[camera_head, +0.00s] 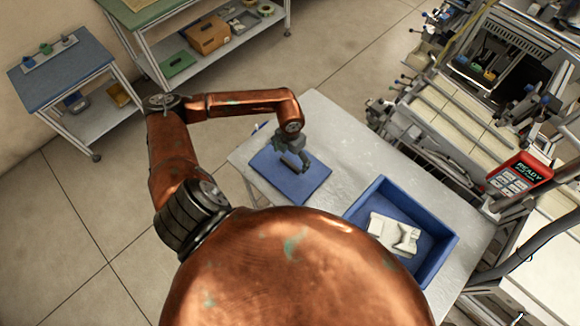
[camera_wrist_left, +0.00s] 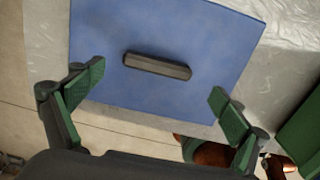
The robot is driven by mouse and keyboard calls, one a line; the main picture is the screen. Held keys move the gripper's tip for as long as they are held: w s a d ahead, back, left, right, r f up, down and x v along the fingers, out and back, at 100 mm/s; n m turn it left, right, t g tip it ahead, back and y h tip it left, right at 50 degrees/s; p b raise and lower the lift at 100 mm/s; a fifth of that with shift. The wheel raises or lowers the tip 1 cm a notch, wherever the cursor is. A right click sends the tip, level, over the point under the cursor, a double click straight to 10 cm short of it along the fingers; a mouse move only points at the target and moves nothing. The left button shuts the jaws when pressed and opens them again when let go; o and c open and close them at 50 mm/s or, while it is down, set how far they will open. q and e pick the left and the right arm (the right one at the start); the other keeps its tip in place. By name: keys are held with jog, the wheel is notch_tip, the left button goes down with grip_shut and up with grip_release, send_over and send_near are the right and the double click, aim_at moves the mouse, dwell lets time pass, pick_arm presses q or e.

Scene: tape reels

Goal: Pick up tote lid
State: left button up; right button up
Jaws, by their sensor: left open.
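The tote lid (camera_head: 315,181) is a flat blue panel lying on the light table in the head view. It also fills the upper middle of the left wrist view (camera_wrist_left: 190,35), with a dark bar handle (camera_wrist_left: 157,65) on its top. My left gripper (camera_head: 296,162) is over the lid. In the left wrist view its two green-padded fingers (camera_wrist_left: 156,95) are spread wide, with the handle beyond and between them, and nothing is held. In the head view the gripper hides the handle in part. My right gripper is not in view.
Machinery with a red panel (camera_head: 519,175) stands at the right. A blue-topped cart (camera_head: 62,68) and a shelf unit are at the back left.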

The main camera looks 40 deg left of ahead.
aim_at(290, 163)
pick_arm(q)
notch_tip(290, 163, down, 4)
jog(key=shift+a+f+p, duration=0.15)
jog(key=shift+p, duration=0.25)
jog(key=shift+c, duration=0.2)
jog(key=shift+w, duration=0.1)
jog(key=c, duration=1.3)
